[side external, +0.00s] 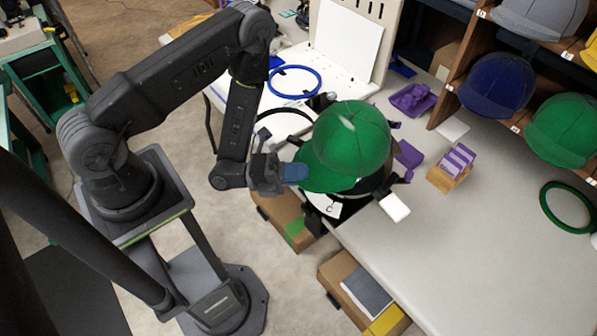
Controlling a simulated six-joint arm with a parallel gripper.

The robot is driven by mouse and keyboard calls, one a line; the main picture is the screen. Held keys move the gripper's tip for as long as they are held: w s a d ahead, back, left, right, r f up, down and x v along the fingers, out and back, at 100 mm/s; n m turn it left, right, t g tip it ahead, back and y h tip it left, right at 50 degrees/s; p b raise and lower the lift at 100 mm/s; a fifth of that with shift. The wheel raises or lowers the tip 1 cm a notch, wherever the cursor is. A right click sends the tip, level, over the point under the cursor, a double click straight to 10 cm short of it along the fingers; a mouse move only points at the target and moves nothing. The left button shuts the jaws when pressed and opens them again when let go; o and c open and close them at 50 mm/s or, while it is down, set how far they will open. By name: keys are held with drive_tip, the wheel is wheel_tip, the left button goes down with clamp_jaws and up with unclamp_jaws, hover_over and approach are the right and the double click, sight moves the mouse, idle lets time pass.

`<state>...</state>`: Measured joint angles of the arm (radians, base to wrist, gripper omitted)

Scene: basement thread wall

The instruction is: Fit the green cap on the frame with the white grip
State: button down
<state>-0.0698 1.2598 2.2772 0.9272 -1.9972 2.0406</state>
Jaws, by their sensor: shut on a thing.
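The green cap (352,137) sits crown up over a dark round frame (372,186) at the table's near left edge. A white grip (394,207) sticks out from the frame's lower right side. The brim (318,172) points to the lower left. My gripper (295,172), with blue fingertips, is shut on the brim's left edge. The cap hides most of the frame, so I cannot tell whether it is seated or just above it.
A blue ring (295,82) lies behind on the white board. Purple pieces (412,98) and a small wooden holder (450,172) stand right of the cap. A shelf with caps (497,85) and a green ring (567,207) are farther right. The table's right front is clear.

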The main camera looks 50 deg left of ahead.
drive_tip(key=shift+w+f, duration=0.15)
drive_tip(key=shift+f, duration=0.6)
drive_tip(key=shift+w+f, duration=0.15)
drive_tip(key=shift+f, duration=0.55)
idle(0.7)
drive_tip(key=shift+w+f, duration=0.1)
drive_tip(key=shift+f, duration=0.55)
idle(0.4)
drive_tip(key=c, duration=1.1)
unclamp_jaws()
drive_tip(key=shift+c, duration=0.2)
drive_tip(key=shift+a+f, duration=0.1)
